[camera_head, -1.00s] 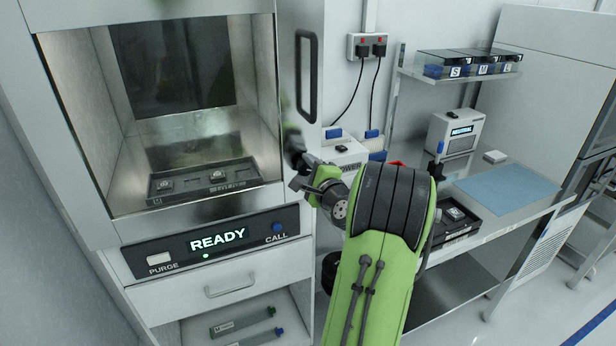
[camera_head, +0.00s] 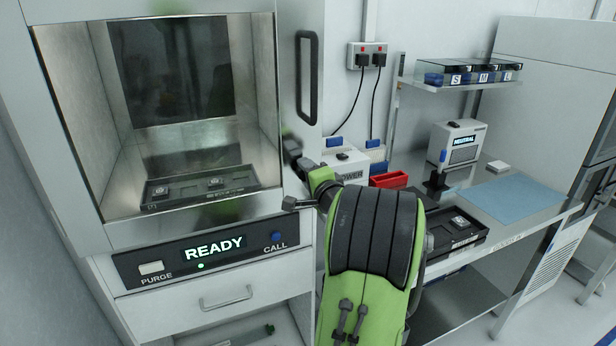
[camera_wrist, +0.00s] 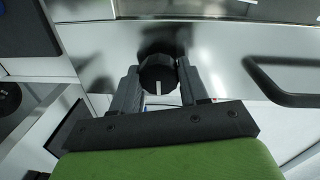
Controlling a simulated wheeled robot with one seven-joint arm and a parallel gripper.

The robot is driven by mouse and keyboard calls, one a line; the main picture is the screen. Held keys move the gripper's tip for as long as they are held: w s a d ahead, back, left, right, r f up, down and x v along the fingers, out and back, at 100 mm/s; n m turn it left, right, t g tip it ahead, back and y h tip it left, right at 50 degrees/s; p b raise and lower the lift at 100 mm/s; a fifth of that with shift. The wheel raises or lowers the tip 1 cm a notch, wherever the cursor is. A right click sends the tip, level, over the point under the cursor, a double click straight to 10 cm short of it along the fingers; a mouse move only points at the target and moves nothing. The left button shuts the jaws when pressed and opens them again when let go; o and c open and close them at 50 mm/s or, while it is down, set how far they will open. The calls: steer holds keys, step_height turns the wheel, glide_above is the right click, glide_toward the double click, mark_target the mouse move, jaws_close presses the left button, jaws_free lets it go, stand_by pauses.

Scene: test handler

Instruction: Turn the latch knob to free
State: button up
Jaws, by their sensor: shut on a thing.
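The latch knob (camera_wrist: 158,76) is a black round knob with a white pointer line, set in the steel door frame in the wrist view. My gripper (camera_wrist: 158,88) is shut on it, with one grey finger on each side. The white line points down toward my gripper in that view. In the head view my gripper (camera_head: 297,180) is at the right edge of the handler's chamber, below the long black door handle (camera_head: 306,78). My green arm hides most of the knob there.
The chamber holds a dark tray (camera_head: 200,190) with small parts. Its panel (camera_head: 210,246) reads READY, with PURGE and CALL buttons.

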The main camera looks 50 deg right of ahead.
steer(key=o, duration=1)
steer(key=shift+o, duration=0.2)
steer(key=b+v, duration=0.1)
steer(key=v, duration=1.4)
steer(key=shift+s+a+b, duration=0.25)
steer(key=shift+s+b, duration=0.05)
